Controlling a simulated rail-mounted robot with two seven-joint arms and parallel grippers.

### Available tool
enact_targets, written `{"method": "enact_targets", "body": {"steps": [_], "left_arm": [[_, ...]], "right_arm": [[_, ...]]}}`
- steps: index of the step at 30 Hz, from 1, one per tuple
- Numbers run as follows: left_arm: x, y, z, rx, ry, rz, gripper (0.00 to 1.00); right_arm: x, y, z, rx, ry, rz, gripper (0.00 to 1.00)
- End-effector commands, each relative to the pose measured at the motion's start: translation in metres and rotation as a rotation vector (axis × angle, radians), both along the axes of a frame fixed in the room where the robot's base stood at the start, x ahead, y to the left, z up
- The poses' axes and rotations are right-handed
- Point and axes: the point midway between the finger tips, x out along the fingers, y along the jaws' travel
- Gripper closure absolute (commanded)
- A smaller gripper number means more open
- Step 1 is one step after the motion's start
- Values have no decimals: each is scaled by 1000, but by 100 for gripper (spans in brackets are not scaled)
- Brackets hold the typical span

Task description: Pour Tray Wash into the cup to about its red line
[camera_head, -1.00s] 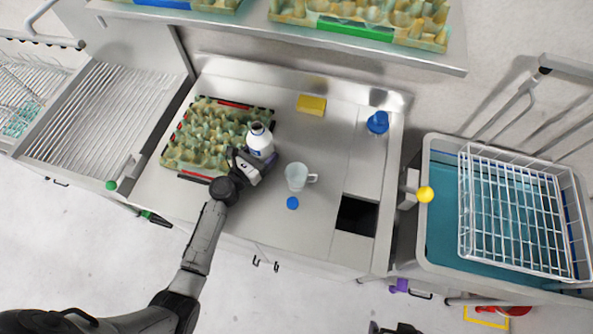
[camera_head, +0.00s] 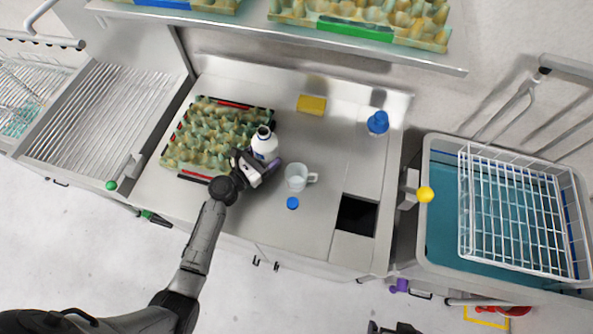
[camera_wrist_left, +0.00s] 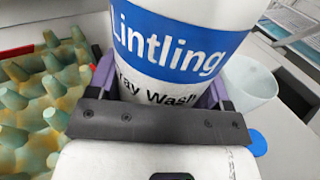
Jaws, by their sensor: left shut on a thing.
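The white Tray Wash bottle (camera_head: 264,148) with a blue label is held by my left gripper (camera_head: 257,168), left of the cup. In the left wrist view the bottle (camera_wrist_left: 175,45) fills the jaws and its label reads "Lintling" and "ray Wash"; the gripper (camera_wrist_left: 160,95) is shut on it. The bottle's dark open mouth shows no cap, and it looks roughly upright. The clear cup (camera_head: 296,178) stands on the counter with its handle to the right; its red line cannot be made out. A blue cap (camera_head: 292,203) lies in front of the cup. My right gripper is not clearly visible.
An egg tray (camera_head: 188,160) lies left of the bottle on the steel counter (camera_head: 310,235). A yellow sponge (camera_head: 312,105) and a blue object (camera_head: 378,122) are behind. A dark square opening (camera_head: 356,215) is at the right. A wire basket (camera_head: 500,215) stands farther right.

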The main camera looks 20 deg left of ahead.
Motion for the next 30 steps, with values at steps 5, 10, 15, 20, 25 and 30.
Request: {"method": "enact_targets", "body": {"steps": [5, 10, 15, 20, 25, 30], "left_arm": [[1, 2, 5, 86, -16, -1, 67], [1, 5, 7, 198, -35, -2, 67], [1, 8, 9, 305, -51, 0, 67], [2, 9, 10, 408, -69, -1, 67], [2, 10, 10, 517, -87, 0, 67], [2, 12, 8, 626, -103, 1, 67]], "right_arm": [[0, -2, 2, -7, 0, 4, 0], [0, -3, 3, -9, 0, 6, 0], [0, -3, 5, -9, 0, 5, 0], [0, -2, 6, -7, 0, 4, 0], [0, -1, 6, -3, 0, 2, 0], [0, 0, 5, 1, 0, -1, 0]]}}
